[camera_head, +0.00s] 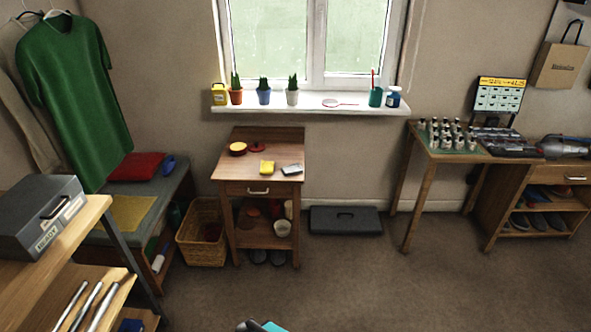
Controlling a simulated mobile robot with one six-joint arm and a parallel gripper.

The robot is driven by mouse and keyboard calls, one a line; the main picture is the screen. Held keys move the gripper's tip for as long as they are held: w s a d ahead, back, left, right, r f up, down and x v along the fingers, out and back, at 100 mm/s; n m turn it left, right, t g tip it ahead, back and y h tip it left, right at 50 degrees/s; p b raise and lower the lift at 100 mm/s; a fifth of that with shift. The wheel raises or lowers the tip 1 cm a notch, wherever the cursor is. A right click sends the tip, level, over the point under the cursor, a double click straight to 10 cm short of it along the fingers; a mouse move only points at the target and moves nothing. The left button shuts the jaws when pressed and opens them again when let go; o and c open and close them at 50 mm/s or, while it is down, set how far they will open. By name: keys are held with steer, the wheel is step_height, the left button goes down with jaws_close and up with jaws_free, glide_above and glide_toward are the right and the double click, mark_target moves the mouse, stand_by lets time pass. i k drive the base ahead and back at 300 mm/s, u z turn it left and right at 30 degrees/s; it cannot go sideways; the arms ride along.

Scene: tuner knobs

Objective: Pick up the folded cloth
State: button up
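A small yellow folded-looking piece (267,167) lies on top of the small wooden table (232,146) below the window. It may be the folded cloth, but it is too small to tell for sure. A flat yellow cloth-like piece (130,212) also lies on the bench at the left. No gripper fingers show in the head view. A small teal and grey part peeks in at the bottom edge and may belong to my arm.
A wicker basket (203,234) stands left of the table, a dark case (345,220) right. The floor in front is clear.

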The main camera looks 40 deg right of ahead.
mark_target(294, 169)
steer(key=i, duration=0.85)
steer(key=u, duration=0.05)
